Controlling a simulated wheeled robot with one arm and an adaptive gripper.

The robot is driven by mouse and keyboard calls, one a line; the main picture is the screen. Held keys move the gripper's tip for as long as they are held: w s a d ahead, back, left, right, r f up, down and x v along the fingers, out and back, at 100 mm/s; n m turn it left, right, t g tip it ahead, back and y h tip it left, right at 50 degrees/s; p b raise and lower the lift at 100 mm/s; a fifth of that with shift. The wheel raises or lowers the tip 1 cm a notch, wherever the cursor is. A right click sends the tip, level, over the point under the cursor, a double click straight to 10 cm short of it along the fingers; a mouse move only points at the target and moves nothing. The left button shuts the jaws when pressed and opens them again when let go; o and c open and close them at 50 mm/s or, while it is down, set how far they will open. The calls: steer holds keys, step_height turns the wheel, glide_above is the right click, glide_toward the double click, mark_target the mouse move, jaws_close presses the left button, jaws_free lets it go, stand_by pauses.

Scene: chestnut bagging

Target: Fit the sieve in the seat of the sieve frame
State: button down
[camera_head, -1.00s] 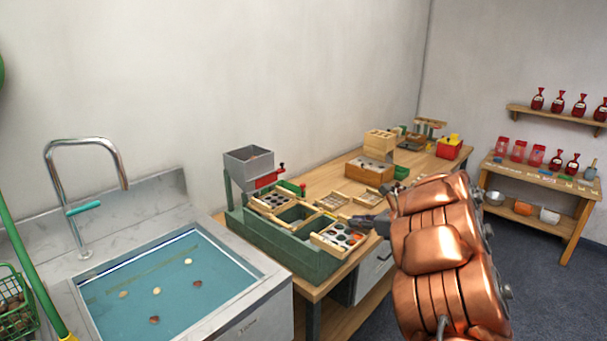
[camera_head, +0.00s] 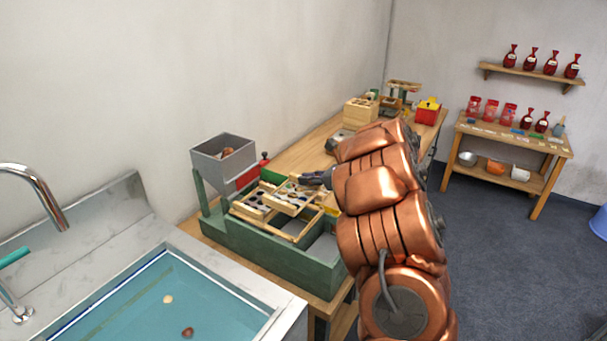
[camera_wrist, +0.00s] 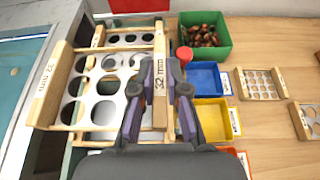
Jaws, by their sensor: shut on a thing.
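My gripper (camera_wrist: 163,72) is shut on the wooden end bar of a sieve (camera_wrist: 107,84) marked 32 mm. This sieve has a pale plate with large round holes between wooden bars. In the head view the held sieve (camera_head: 291,198) is over the green sieve frame (camera_head: 262,247), near its hopper end, and looks slightly raised. A light wooden rim (camera_head: 297,236) shows below and in front of it. Another sieve (camera_head: 248,206) is in the frame beside it, partly covered. I cannot tell whether the held sieve touches the frame. My arm hides part of the gripper in the head view.
A grey hopper (camera_head: 224,157) stands over the frame's far-left end. In the wrist view, a green bin of chestnuts (camera_wrist: 204,40), a blue bin (camera_wrist: 204,78) and a yellow bin (camera_wrist: 212,118) stand close right of my gripper. A spare sieve (camera_wrist: 260,84) lies farther right. The sink (camera_head: 160,300) is at left.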

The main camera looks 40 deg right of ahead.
mark_target(308, 188)
steer(key=shift+a+f+p, duration=0.1)
steer(key=shift+f+p, duration=0.25)
steer(key=shift+f, duration=1.3)
step_height(308, 188, down, 2)
steer(key=b, duration=0.3)
steer(key=shift+f, duration=0.2)
steer(key=shift+s+f+b, duration=0.1)
steer(key=shift+f+b, duration=0.1)
steer(key=shift+b, duration=0.95)
steer(key=shift+f+b, duration=0.4)
steer(key=shift+b, duration=0.65)
steer(key=c, duration=0.8)
jaws_free()
steer(key=shift+c, duration=0.2)
steer(key=shift+r, duration=0.1)
